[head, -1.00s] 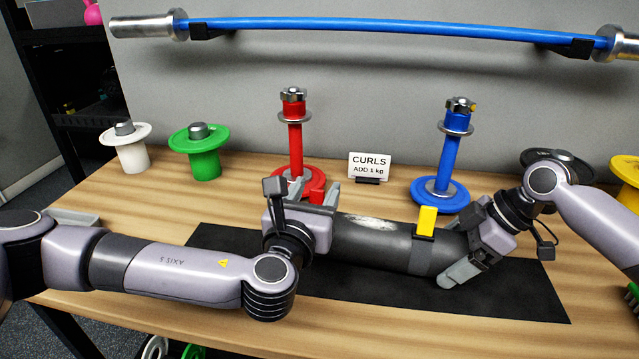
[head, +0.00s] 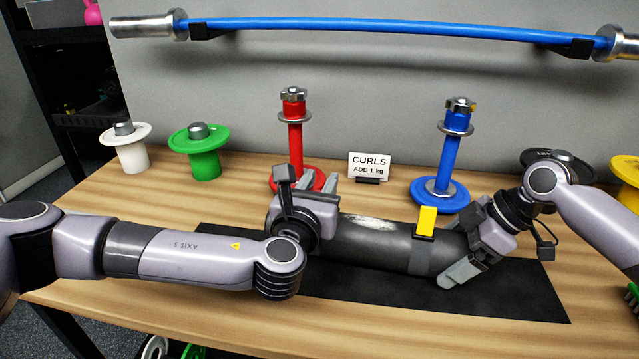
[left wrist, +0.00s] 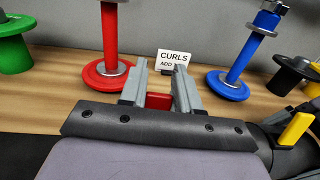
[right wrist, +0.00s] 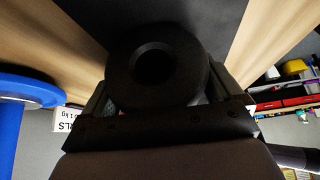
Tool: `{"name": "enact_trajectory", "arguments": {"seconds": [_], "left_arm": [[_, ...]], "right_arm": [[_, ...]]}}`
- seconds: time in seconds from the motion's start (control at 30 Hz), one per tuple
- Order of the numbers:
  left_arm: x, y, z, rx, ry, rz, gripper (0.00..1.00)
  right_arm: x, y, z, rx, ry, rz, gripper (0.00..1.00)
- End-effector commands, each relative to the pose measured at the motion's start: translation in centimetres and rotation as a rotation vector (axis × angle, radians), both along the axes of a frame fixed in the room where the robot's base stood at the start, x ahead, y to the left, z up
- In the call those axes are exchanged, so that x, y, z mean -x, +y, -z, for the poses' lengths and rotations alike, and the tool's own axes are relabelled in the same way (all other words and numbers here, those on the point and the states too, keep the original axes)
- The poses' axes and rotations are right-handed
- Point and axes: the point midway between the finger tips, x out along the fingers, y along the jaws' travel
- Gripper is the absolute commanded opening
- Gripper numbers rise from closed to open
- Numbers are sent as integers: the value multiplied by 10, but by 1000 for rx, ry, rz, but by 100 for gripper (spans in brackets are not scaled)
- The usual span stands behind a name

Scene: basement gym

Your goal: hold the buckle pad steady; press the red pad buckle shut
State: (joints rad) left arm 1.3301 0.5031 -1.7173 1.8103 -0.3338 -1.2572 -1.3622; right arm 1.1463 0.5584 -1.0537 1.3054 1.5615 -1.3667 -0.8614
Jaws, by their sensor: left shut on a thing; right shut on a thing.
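The buckle pad (head: 385,245) is a dark grey roll lying along the black mat (head: 505,290). A yellow buckle (head: 426,221) sits on its band towards the right. My left gripper (head: 316,183) is shut on this buckle at the pad's left part. My right gripper (head: 464,244) is shut around the pad's right end. The right wrist view shows the pad's round end (right wrist: 185,55) between its fingers.
A red stand (head: 295,150) is close behind my left gripper; a blue stand (head: 448,160) is behind the pad's right part. A "CURLS ADD 1 kg" sign (head: 369,166) stands between them. Green (head: 202,160) and white (head: 128,155) spools are at left. The table front is clear.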

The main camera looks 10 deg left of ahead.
Motion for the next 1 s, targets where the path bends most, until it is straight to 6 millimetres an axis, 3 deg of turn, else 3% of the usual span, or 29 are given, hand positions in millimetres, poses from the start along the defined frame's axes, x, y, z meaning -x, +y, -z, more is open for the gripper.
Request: {"name": "enact_trajectory", "arguments": {"seconds": [0.37,1.0], "left_arm": [[-7,1,4,-13,151,-5,1],[-24,-1,28,-69,701,-5,1]], "right_arm": [[0,0,0,0,0,1,53],[0,-1,0,0,0,1,53]]}}
